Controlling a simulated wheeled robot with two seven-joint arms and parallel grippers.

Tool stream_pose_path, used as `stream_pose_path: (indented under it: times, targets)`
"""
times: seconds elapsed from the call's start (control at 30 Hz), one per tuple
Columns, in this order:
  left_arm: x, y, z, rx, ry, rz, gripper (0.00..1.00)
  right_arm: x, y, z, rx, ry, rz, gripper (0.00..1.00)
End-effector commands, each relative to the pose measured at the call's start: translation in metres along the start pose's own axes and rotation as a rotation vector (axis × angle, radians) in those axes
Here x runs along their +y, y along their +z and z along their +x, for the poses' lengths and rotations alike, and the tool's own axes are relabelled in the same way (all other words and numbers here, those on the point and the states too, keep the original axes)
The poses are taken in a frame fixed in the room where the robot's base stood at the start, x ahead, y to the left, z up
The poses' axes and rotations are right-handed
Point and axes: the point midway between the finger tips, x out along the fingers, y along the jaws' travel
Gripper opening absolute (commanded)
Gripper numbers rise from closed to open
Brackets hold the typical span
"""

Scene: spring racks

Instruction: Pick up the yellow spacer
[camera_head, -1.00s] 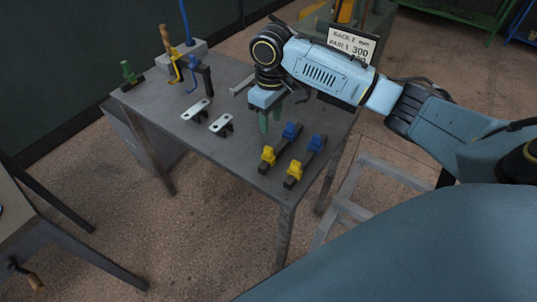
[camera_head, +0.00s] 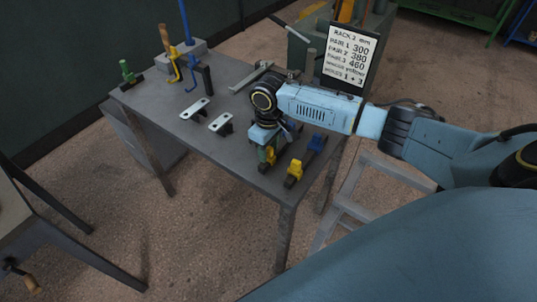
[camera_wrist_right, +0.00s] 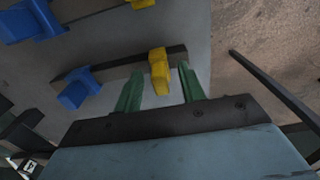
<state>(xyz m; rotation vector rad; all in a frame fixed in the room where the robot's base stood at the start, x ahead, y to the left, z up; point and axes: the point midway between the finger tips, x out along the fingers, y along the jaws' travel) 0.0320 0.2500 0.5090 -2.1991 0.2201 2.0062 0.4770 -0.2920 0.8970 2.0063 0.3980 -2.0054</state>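A small yellow piece (camera_wrist_right: 159,72) sits at one end of a dark bar (camera_wrist_right: 122,67) on the table. A blue piece (camera_wrist_right: 78,88) sits at the bar's other end. My right gripper (camera_wrist_right: 161,90) is open; its green fingers show on either side of the yellow piece, with a gap on each side. In the head view my right gripper (camera_head: 265,152) points down over the left bar and partly hides it. A second bar beside it carries a yellow piece (camera_head: 293,173) and a blue piece (camera_head: 318,142). My left gripper is not in view.
The grey table (camera_head: 215,160) also holds two light plates on dark feet (camera_head: 195,108), a green piece (camera_head: 129,72) and a stand with blue and yellow tools (camera_head: 174,62). A sign (camera_head: 350,58) stands behind my right arm. The table's front edge is close.

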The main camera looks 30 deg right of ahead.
Motion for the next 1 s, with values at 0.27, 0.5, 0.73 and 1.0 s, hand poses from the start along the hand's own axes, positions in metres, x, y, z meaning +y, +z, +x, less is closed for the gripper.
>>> stream_pose_path:
  times: [0.27, 0.5, 0.73, 1.0]
  targets:
    - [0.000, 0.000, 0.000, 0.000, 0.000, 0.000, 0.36, 0.000, 0.000, -0.001, 0.000, 0.000, 0.000, 0.22]
    - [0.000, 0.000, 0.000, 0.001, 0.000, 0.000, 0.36, 0.000, 0.000, -0.001, 0.000, 0.000, 0.000, 0.01]
    - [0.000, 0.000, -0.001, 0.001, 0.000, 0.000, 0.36, 0.000, 0.000, -0.005, 0.001, 0.000, 0.000, 0.01]
    - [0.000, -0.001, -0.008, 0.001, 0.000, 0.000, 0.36, 0.000, -0.001, -0.052, 0.004, 0.000, -0.001, 0.01]
